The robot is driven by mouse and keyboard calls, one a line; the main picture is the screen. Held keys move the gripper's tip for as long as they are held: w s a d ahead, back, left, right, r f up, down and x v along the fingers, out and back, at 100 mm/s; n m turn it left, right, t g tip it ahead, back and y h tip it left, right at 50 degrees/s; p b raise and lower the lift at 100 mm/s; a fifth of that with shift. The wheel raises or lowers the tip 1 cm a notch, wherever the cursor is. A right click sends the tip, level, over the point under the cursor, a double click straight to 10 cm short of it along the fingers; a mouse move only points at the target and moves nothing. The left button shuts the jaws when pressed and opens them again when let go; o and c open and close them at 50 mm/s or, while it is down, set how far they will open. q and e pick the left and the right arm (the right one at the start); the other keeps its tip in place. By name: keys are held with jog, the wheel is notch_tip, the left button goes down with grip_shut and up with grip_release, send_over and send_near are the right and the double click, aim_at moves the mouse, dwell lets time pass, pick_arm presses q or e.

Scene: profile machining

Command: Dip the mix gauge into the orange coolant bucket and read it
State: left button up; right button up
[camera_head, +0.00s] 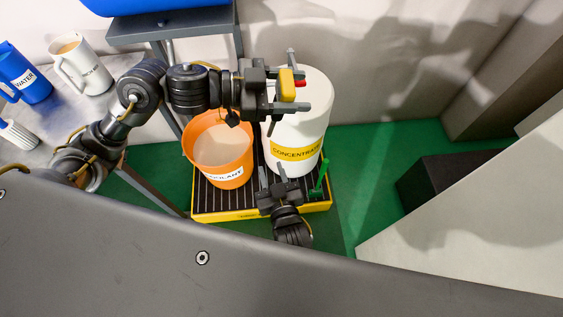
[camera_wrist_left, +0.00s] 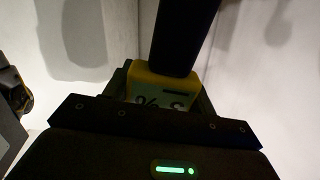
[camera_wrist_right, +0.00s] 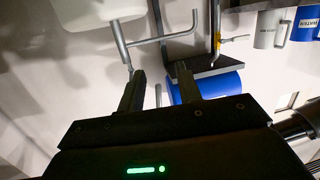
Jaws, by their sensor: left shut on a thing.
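My left gripper (camera_head: 294,84) is shut on the yellow mix gauge (camera_head: 287,85), above the left side of the white concentrate drum in the head view. In the left wrist view the gauge (camera_wrist_left: 150,83) sits between the fingers, with part of a "%" display showing; the rest is hidden. The orange coolant bucket (camera_head: 243,160) stands to the lower left of that gripper, holding pale beige liquid (camera_head: 220,143). The gauge is outside the bucket. My right gripper (camera_head: 278,170) is low in front of the drum; its fingers (camera_wrist_right: 162,82) are apart and empty in the right wrist view.
The concentrate drum (camera_head: 306,125) and bucket stand on a yellow-edged grated pallet (camera_head: 262,216). A green upright part (camera_head: 320,182) is at its right. A metal table at left bears a blue water jug (camera_head: 32,82) and white jug (camera_head: 85,65).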

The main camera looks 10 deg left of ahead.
notch_tip(320, 180, up, 8)
jog(key=s+r+m+t, duration=0.1)
jog(key=s+m, duration=0.1)
jog(key=s, duration=0.1)
jog(key=m+t+h, duration=0.1)
jog(key=m, duration=0.1)
send_near(274, 123)
jog(key=x, duration=1)
jog(key=shift+w, duration=0.35)
jog(key=shift+r, duration=0.1)
